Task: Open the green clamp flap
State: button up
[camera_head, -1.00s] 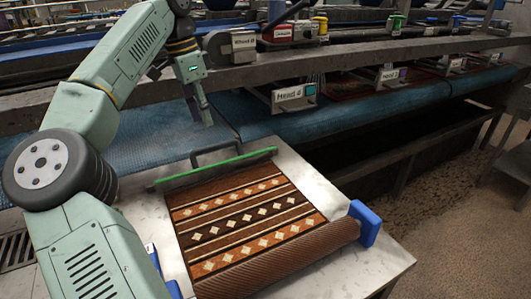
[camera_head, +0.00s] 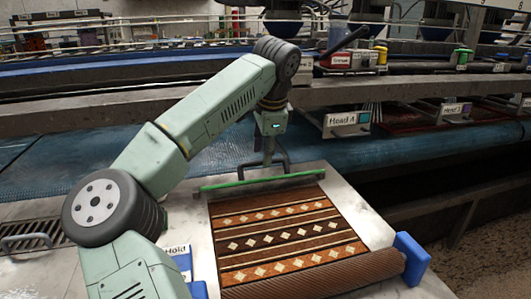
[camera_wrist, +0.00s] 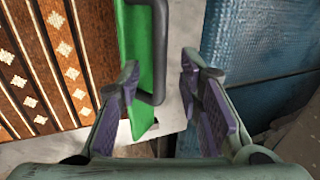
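The green clamp flap (camera_head: 262,182) is a long thin bar lying across the far edge of the patterned rug (camera_head: 285,235). It also shows in the wrist view (camera_wrist: 143,75). A dark handle (camera_head: 285,163) loops out from its far side, and this handle (camera_wrist: 161,50) shows in the wrist view too. My gripper (camera_head: 268,160) points down at the handle. In the wrist view my gripper (camera_wrist: 160,82) is open, with the handle's near end between or just beyond the fingers. I cannot tell whether a finger touches it.
The rug lies on a pale metal table (camera_head: 360,205), its near end rolled between blue end brackets (camera_head: 411,262). Behind the table runs a blue mesh belt (camera_head: 90,160). A "Head A" sign (camera_head: 347,120) hangs to the right of my gripper.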

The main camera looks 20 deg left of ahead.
jog(key=shift+x, duration=1)
jog(key=shift+c, duration=0.2)
grip_shut()
